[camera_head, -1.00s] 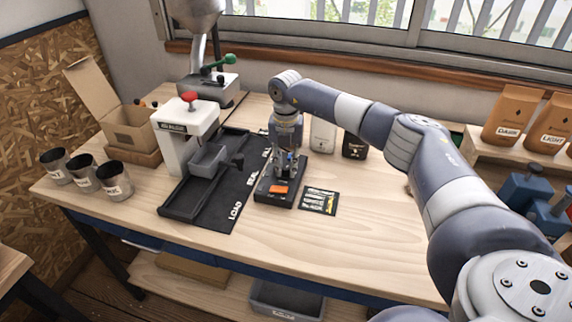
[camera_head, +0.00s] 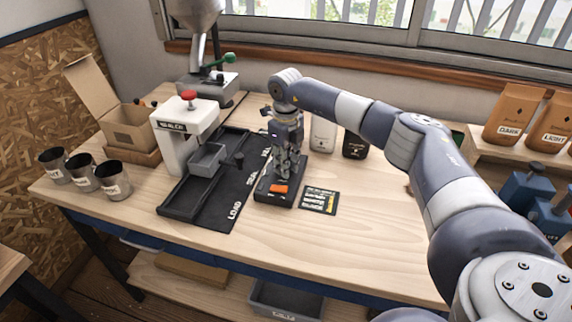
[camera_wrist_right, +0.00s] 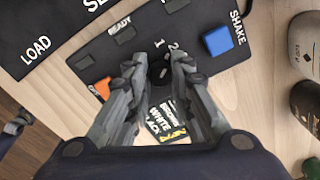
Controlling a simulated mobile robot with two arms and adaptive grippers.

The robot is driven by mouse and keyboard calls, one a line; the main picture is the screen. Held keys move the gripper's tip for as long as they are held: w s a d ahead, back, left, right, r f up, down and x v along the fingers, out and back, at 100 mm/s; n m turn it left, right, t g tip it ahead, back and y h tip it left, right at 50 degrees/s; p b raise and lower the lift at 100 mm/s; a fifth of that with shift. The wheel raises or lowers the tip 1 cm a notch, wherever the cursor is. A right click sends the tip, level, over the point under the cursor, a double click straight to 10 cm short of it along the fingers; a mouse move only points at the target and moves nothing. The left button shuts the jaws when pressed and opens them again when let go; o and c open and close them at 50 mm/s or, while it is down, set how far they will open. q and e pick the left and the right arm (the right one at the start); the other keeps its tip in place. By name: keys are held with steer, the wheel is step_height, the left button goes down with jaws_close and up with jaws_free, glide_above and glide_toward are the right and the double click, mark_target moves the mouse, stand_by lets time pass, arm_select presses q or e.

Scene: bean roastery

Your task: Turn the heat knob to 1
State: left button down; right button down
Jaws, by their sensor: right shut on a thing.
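The dark control panel (camera_head: 268,199) lies on the table, to the right of the black mat. My right gripper (camera_head: 284,176) points down over it, its fingers closed on the round black heat knob. In the right wrist view the heat knob (camera_wrist_right: 160,72) sits between the fingertips (camera_wrist_right: 159,76), with the printed labels 1 and 2 just beyond it on the panel (camera_wrist_right: 120,52). I cannot tell which label the knob's mark points to. The left gripper is in neither view.
The panel carries an orange switch (camera_head: 279,188) and a blue button (camera_wrist_right: 217,41) near the word SHAKE. A printed card (camera_head: 318,200) lies beside it. A white sealing press (camera_head: 178,145) and several dark cups (camera_head: 84,173) stand left. The table's front right is clear.

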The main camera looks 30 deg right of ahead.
steer(key=n, duration=0.4)
steer(key=shift+n, duration=0.7)
steer(key=c, duration=1.4)
jaws_free()
steer(key=shift+o, duration=0.2)
step_height(320, 180, up, 12)
